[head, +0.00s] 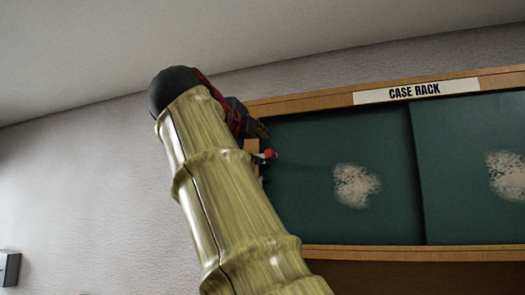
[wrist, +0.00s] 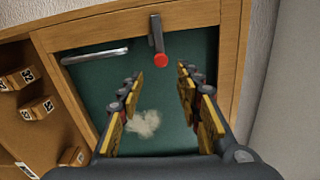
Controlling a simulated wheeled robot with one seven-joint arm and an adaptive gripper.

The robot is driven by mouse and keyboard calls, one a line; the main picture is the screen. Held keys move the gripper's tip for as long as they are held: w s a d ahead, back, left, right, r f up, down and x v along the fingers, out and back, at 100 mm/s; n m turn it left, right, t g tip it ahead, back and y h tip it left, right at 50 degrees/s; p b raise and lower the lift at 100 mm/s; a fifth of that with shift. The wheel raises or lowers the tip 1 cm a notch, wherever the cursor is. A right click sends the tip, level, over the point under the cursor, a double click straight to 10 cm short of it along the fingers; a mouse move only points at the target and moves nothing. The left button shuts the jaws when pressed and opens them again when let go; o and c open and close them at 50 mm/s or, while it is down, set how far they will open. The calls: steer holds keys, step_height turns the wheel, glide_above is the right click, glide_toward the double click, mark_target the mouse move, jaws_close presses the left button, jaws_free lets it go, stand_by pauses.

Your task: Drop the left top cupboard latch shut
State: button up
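The latch (wrist: 157,32) is a short dark grey bar with a red knob (wrist: 161,61) on its end. In the wrist view it runs from the wooden frame over the edge of the green door (wrist: 100,85). The red knob also shows in the head view (head: 269,153), at the left edge of the left green panel (head: 310,200). My gripper (wrist: 160,72) is open and empty, its two fingers apart, with the knob beyond and between the fingertips; I cannot tell whether anything touches. In the head view my gripper (head: 261,130) is just above the knob, partly hidden by my arm.
A silver bar handle (wrist: 95,56) is on the green door. Shelves with numbered wooden blocks (wrist: 38,109) lie left in the wrist view. A "CASE RACK" sign (head: 415,91) is on the top frame. A second green panel (head: 475,170) stands right. Plain wall is left of the cupboard.

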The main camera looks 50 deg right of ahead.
steer(key=shift+v, duration=1.1)
